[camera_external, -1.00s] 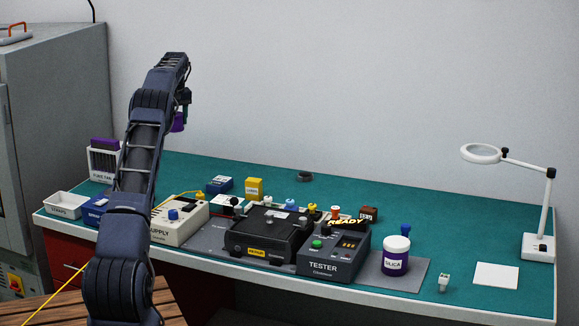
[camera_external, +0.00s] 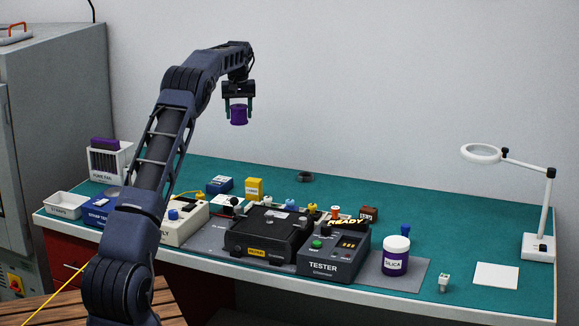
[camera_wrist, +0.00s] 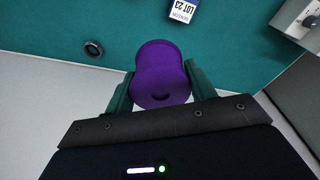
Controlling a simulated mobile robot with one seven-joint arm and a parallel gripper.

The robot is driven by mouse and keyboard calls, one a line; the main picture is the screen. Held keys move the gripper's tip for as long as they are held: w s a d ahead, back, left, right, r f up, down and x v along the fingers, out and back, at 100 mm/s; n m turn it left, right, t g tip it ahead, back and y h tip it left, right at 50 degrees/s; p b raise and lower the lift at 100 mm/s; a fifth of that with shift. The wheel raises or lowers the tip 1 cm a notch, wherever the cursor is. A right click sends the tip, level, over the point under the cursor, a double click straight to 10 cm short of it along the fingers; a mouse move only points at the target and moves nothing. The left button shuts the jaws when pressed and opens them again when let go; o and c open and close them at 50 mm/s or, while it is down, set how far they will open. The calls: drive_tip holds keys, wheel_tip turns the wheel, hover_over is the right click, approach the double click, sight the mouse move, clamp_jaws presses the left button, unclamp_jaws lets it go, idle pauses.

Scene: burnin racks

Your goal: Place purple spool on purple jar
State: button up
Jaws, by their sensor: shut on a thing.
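My gripper (camera_external: 238,107) is shut on the purple spool (camera_external: 239,115) and holds it high above the back of the bench, left of the middle. In the wrist view the spool (camera_wrist: 160,72) sits between the two green fingers of my gripper (camera_wrist: 160,85). The purple jar (camera_external: 396,260) is a purple container with a white lid and a label reading SILICA. It stands upright on a grey mat at the front right of the bench, well to the right of and below my gripper.
The black tester (camera_external: 335,262) stands left of the jar, beside a dark box (camera_external: 265,235). A blue spool (camera_external: 405,230) is behind the jar. A small white connector (camera_external: 443,284), a white card (camera_external: 495,275) and a magnifier lamp (camera_external: 538,246) are to its right. The back right bench is clear.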

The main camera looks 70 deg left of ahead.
drive_tip(key=w+d+r+m, duration=0.1)
drive_tip(key=w+d+m, duration=0.1)
drive_tip(key=w+d, duration=0.6)
drive_tip(key=w+d+r+m, duration=0.2)
drive_tip(key=w+d, duration=0.3)
drive_tip(key=d, duration=0.6)
wheel_tip(320, 180, up, 3)
drive_tip(key=m+t+h, duration=0.1)
drive_tip(key=m+h, duration=0.1)
drive_tip(key=m, duration=0.9)
hover_over(402, 242)
drive_tip(key=f, duration=1.9)
drive_tip(key=shift+s+f, duration=0.35)
drive_tip(key=shift+f, duration=0.05)
drive_tip(key=shift+f, duration=0.15)
drive_tip(key=o, duration=1.1)
